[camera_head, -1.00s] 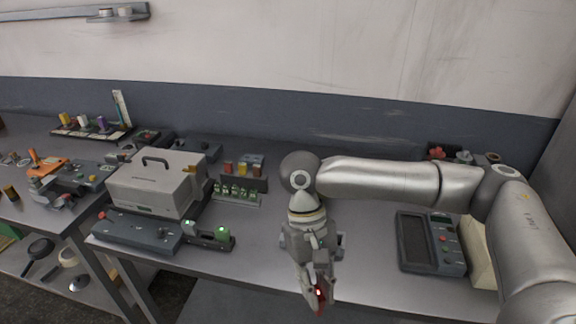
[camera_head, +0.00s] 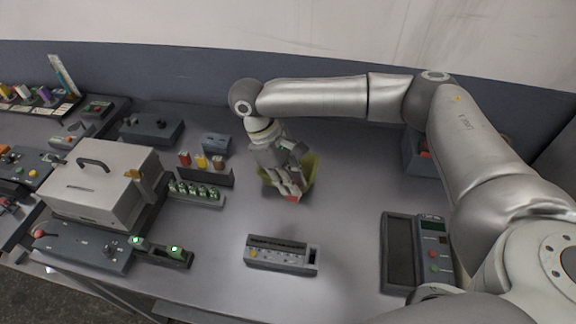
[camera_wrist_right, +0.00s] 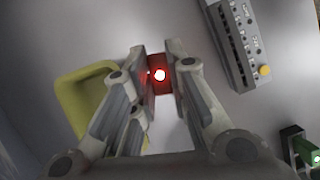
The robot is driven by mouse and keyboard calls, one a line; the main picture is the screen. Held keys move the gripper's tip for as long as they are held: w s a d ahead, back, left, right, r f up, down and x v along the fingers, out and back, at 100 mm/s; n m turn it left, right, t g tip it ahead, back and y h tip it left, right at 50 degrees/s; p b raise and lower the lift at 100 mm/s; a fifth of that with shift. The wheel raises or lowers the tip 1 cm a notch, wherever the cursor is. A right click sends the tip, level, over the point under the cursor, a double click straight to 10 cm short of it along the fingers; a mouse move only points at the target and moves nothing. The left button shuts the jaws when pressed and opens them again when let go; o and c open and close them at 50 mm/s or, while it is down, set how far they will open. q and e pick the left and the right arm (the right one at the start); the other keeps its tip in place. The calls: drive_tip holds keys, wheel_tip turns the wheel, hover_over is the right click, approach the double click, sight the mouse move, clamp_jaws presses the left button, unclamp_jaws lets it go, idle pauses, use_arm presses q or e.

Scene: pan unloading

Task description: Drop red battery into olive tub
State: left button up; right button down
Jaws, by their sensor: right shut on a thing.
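My right gripper (camera_head: 288,186) is shut on the red battery (camera_head: 292,198), whose lower end shows below the fingers. In the right wrist view the battery (camera_wrist_right: 159,76) sits between the fingertips with a bright spot on it. The olive tub (camera_head: 311,172) stands on the bench, partly hidden behind the gripper. In the right wrist view the tub (camera_wrist_right: 69,91) lies left of the battery, partly covered by a finger. The battery appears beside the tub's edge; its exact height is unclear. My left gripper is not in view.
A grey device with a row of knobs (camera_head: 282,254) lies in front of the gripper. A meter (camera_head: 433,256) is at right. A rack of green cells (camera_head: 195,194), red and yellow items (camera_head: 201,161) and a grey handled case (camera_head: 98,182) stand left. Bench around the tub is clear.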

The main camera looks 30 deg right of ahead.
use_arm(q)
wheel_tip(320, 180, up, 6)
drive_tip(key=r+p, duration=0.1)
drive_tip(key=p, duration=0.5)
use_arm(e)
drive_tip(key=w+d+r+n+t+h, duration=0.2)
drive_tip(key=w+d+n+t, duration=0.3)
drive_tip(key=w+n, duration=0.55)
drive_tip(key=shift+n+g, duration=0.5)
drive_tip(key=shift+n, duration=0.05)
drive_tip(key=f+b, duration=0.3)
drive_tip(key=d+f+b, duration=0.1)
drive_tip(key=f+b, duration=0.2)
drive_tip(key=b, duration=0.1)
drive_tip(key=shift+d, duration=0.1)
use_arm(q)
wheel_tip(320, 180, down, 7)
use_arm(e)
drive_tip(key=shift+y, duration=0.3)
drive_tip(key=c, duration=1.3)
unclamp_jaws()
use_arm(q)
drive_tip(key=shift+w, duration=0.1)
use_arm(e)
drive_tip(key=v, duration=1.2)
